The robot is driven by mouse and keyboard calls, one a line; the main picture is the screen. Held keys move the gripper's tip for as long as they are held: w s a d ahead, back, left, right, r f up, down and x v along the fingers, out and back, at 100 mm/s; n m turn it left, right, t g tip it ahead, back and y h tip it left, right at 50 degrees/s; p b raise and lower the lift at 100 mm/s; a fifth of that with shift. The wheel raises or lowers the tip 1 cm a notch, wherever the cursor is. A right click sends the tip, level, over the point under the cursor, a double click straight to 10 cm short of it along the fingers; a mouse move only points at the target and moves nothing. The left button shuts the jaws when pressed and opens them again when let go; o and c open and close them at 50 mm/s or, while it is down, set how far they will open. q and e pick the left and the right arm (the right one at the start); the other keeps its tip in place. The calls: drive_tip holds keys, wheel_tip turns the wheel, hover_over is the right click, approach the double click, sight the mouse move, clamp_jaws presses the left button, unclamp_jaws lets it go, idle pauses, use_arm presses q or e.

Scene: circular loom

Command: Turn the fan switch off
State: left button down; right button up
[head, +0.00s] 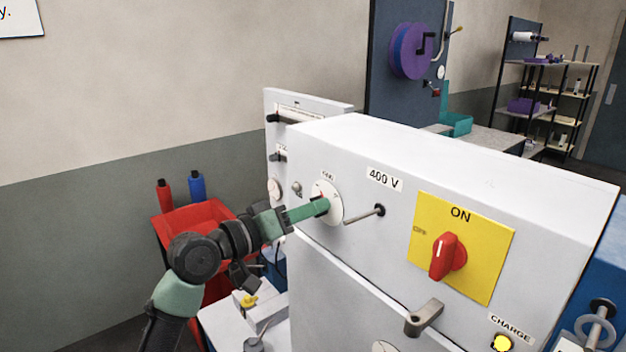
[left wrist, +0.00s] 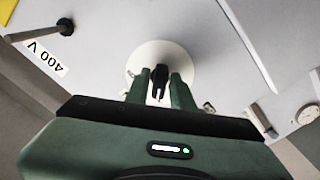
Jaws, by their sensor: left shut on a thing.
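The fan switch (head: 334,211) is a round white dial with a dark knob on the grey cabinet front, under a small label. In the left wrist view the white dial (left wrist: 181,57) shows with its black knob (left wrist: 158,82) between the two green fingers. My left gripper (head: 321,206) reaches it from the left and is shut on the knob; it also shows in the left wrist view (left wrist: 159,88). The finger tips hide part of the dial, and I cannot read the knob's setting. My right gripper is not in view.
A metal rod lever (head: 362,216) sticks out just right of the dial, below the 400 V label (head: 385,180). Farther right are a red rotary switch (head: 447,257) on a yellow plate and a grey handle (head: 424,317). A red bin (head: 190,222) stands behind my left arm.

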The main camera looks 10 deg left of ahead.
use_arm(q)
drive_tip(key=shift+r+n, duration=0.2)
drive_tip(key=shift+n, duration=0.5)
drive_tip(key=c, duration=1.4)
unclamp_jaws()
drive_tip(key=shift+w+f, duration=0.1)
drive_tip(key=b+v, duration=0.1)
drive_tip(key=v, duration=0.6)
